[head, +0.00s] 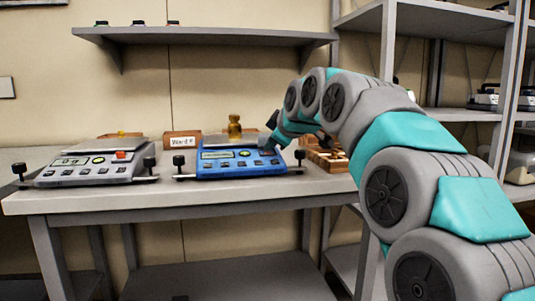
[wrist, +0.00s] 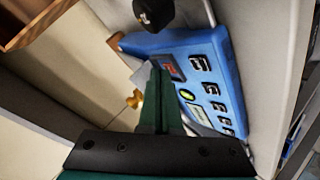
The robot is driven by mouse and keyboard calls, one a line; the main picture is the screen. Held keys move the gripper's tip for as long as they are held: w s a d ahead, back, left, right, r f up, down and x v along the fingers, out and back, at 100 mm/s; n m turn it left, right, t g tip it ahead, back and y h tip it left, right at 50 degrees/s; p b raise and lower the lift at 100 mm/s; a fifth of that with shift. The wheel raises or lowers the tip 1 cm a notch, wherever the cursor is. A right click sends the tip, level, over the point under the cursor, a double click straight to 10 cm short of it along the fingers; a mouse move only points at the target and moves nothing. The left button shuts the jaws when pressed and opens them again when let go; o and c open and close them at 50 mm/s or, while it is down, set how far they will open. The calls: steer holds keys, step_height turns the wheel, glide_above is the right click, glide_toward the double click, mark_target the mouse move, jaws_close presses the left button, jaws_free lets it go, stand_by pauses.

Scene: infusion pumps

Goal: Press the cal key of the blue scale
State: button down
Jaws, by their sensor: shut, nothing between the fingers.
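The blue scale (head: 215,171) stands on the bench in the head view, with a display at left, a yellow-green oval key and a row of dark keys along the front. In the wrist view, the blue scale (wrist: 222,62) fills the upper middle, with a red key (wrist: 170,66), the yellow-green key (wrist: 187,94) and several dark keys (wrist: 210,88). The key labels are too small to read. My gripper (wrist: 157,66) is shut and empty, its tips beside the red key; I cannot tell whether they touch. In the head view my gripper (head: 273,137) is over the scale's right side, hiding part of it.
A grey scale (head: 95,173) with a red key stands at left. A golden weight (head: 234,127) stands at the blue scale's back. A wall shelf (head: 205,37) hangs above.

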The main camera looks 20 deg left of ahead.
steer(key=shift+f, duration=0.15)
stand_by(0.4)
steer(key=shift+s+d+r+p, duration=0.15)
steer(key=shift+r+p, duration=0.2)
steer(key=shift+r, duration=0.35)
steer(key=r+p, duration=0.1)
steer(key=r, duration=0.2)
steer(key=s+r+p, duration=0.1)
steer(key=r, duration=0.1)
steer(key=shift+s+d+p, duration=0.1)
steer(key=shift+d+p, duration=0.2)
steer(key=shift+f, duration=0.1)
stand_by(0.6)
